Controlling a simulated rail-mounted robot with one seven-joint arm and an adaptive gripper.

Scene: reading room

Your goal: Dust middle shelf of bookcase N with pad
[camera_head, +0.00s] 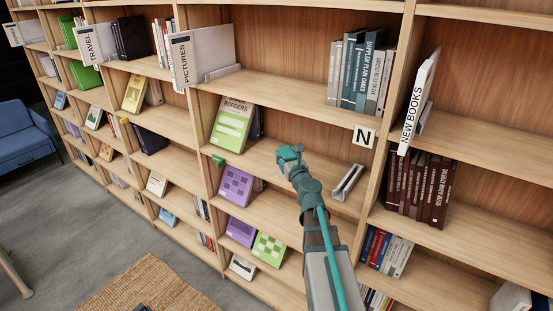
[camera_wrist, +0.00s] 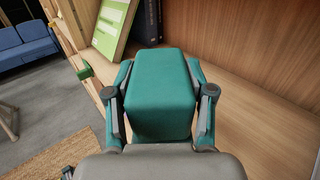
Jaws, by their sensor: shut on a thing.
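My gripper (camera_wrist: 163,100) is shut on a teal block-shaped pad (camera_wrist: 162,72), with one finger on each side of it. In the head view my gripper (camera_head: 293,166) and the pad (camera_head: 288,153) are at the shelf of bookcase N (camera_head: 363,137). The pad is over the bare shelf board (camera_head: 325,169), right of the green "Borders" book (camera_head: 232,128). I cannot tell whether the pad touches the board, as its underside is hidden. The wrist view shows the bare board (camera_wrist: 255,112) to the right of the pad.
A dark book (camera_wrist: 152,20) stands behind the green book. A small green item (camera_head: 218,161) is at the left shelf edge. The upright divider (camera_head: 389,115) bounds the right side.

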